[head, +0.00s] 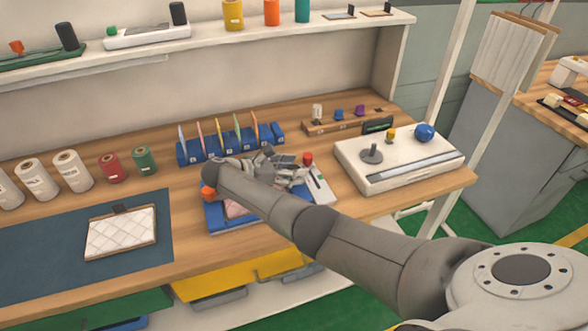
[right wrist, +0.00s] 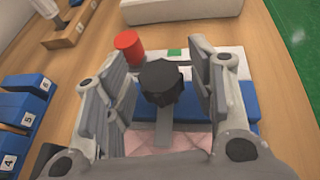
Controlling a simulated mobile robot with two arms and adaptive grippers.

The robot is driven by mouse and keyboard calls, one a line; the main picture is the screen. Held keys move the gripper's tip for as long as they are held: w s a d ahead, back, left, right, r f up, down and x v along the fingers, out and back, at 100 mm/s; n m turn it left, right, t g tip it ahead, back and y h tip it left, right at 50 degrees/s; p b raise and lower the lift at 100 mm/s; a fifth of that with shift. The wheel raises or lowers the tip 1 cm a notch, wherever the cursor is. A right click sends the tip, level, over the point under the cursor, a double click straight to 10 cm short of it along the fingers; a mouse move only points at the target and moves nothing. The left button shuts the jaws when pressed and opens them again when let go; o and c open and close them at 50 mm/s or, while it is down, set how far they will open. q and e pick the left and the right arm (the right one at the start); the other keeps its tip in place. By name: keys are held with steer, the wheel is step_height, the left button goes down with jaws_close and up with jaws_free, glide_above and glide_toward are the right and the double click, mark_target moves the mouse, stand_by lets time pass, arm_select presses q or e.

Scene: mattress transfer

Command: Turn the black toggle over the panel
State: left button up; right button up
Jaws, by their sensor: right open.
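The black toggle (right wrist: 160,82) is a faceted black knob with a grey bar (right wrist: 164,128) running from it toward the bottom of the right wrist view. The bar reaches over the pink panel (right wrist: 165,142), which lies on a blue fixture (right wrist: 238,98). In the head view the panel (head: 235,208) and fixture (head: 213,217) are partly covered by my right arm, and the toggle is hidden. My right gripper (head: 278,168) is over the fixture. In the wrist view its open fingers (right wrist: 160,90) stand on either side of the knob, with gaps showing. My left gripper is not in view.
A red button (right wrist: 129,46) stands close by the left finger, on a white plate (head: 322,188). Blue numbered slots (head: 190,152) with upright cards are behind the fixture. A white machine (head: 400,178) stands to the right. A quilted pad (head: 120,235) lies on the blue mat (head: 45,245).

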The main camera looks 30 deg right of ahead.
steer(key=v, duration=1.1)
steer(key=shift+a, duration=0.15)
